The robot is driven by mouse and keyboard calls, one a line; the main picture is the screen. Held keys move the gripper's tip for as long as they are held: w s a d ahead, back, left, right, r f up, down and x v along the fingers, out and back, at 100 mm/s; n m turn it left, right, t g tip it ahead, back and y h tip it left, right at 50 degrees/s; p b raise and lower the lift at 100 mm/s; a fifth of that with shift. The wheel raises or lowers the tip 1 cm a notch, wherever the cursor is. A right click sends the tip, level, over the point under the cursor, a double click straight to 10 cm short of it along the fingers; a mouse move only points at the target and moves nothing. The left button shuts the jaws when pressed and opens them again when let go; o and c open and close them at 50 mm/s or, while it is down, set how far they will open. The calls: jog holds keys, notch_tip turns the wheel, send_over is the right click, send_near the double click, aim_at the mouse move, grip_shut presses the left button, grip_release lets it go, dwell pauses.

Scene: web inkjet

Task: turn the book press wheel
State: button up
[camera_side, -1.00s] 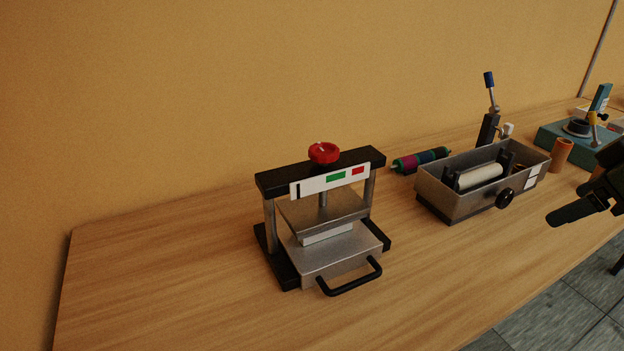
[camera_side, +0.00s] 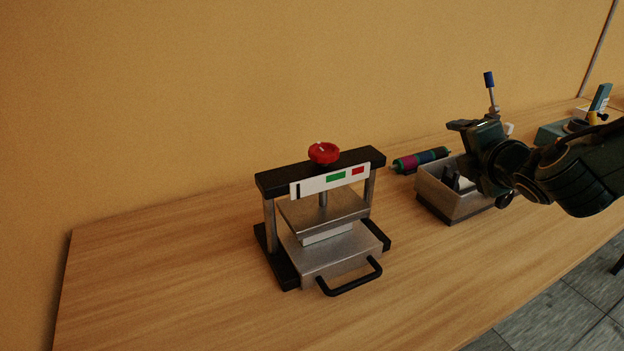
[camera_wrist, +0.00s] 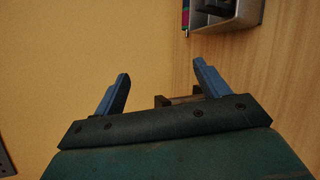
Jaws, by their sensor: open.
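The book press (camera_side: 327,262) stands on the left part of the bench in the side view, with a dark crossbeam, metal plates and a black front handle. Its red wheel (camera_side: 323,152) sits on top of the crossbeam, with nothing touching it. A pale flat block (camera_side: 327,234) lies between the plates. My gripper (camera_side: 462,148) is well to the right of the wheel, in front of and above the metal tray. In the wrist view my gripper (camera_wrist: 161,70) shows two blue fingers wide apart with nothing held between them. The wheel is not recognisable in the wrist view.
The metal tray (camera_side: 436,193) is partly hidden behind my gripper. A coloured roller (camera_side: 421,160) lies behind it, near a blue-tipped lever (camera_side: 489,80). A teal device (camera_side: 552,133) stands farther right. The bench (camera_side: 150,270) is clear left of the press.

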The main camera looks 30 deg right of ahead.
jog(key=w+a+n+t+y, duration=0.3)
jog(key=a+n+t, duration=0.1)
jog(key=a+n, duration=0.6)
jog(key=n+t+y, duration=0.1)
jog(key=n+y, duration=0.4)
jog(key=n, duration=0.5)
send_near(315, 144)
jog(key=s+d, duration=0.1)
jog(key=s, duration=0.4)
jog(key=shift+w+f, duration=0.2)
jog(key=shift+f, duration=0.1)
jog(key=shift+w, duration=0.1)
jog(key=shift+w+a, duration=0.25)
jog(key=shift+w, duration=2)
jog(key=shift+w+a, duration=0.3)
jog(key=shift+w, duration=1.95)
jog(key=shift+w+a, duration=0.25)
jog(key=shift+w, duration=2)
jog(key=c, duration=1)
